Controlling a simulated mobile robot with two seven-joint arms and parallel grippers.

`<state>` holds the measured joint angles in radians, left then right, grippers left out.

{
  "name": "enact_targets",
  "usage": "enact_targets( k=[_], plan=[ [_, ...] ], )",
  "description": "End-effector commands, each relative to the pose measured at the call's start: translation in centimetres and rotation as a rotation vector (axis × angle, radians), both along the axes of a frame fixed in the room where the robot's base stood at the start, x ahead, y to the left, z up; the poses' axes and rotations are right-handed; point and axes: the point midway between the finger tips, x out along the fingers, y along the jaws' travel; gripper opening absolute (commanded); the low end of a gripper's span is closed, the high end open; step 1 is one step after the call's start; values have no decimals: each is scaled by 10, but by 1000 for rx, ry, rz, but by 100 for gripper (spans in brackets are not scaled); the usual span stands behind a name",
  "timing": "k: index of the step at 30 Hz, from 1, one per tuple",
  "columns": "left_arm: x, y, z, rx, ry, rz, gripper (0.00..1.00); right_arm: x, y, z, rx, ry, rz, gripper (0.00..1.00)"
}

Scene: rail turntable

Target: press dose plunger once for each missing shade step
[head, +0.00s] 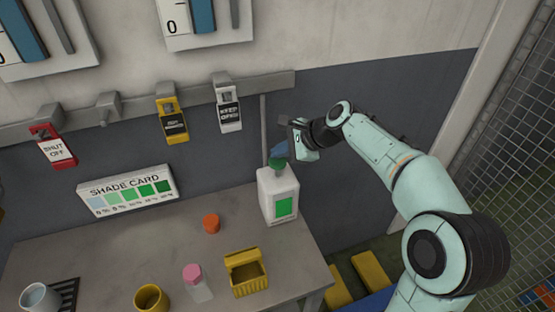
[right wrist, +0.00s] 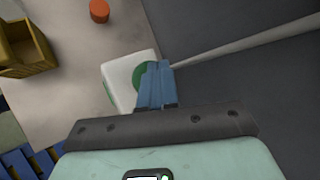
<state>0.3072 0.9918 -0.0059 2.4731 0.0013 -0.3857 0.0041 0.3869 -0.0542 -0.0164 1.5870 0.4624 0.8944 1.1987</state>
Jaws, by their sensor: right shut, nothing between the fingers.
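The white dose bottle (head: 272,208) with a green label stands at the table's back right. Its green plunger (head: 276,165) is on top, partly hidden by my right gripper (head: 279,151). That gripper is shut and empty, its blue fingers just above or at the plunger; I cannot tell if they touch. In the right wrist view the shut fingers (right wrist: 156,82) overlap the green plunger top (right wrist: 140,76) on the bottle (right wrist: 118,72). The shade card (head: 127,190) leans at the back wall, with patches from pale blue to green. My left gripper is out of view.
An orange cap (head: 211,223), a pink-capped bottle (head: 197,283), a yellow cup (head: 151,299) and a yellow bin (head: 247,283) stand on the table (head: 110,248). Tags hang from the wall rail (head: 190,101) behind. A mesh fence (head: 510,130) is at right.

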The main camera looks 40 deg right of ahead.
Motion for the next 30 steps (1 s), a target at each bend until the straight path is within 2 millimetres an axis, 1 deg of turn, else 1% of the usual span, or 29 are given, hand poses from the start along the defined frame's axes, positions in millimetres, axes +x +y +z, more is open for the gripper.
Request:
enact_targets(
  k=[30],
  plan=[
    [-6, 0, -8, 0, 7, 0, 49, 0, 0, -13, -1, 1, 0, 0]
  ],
)
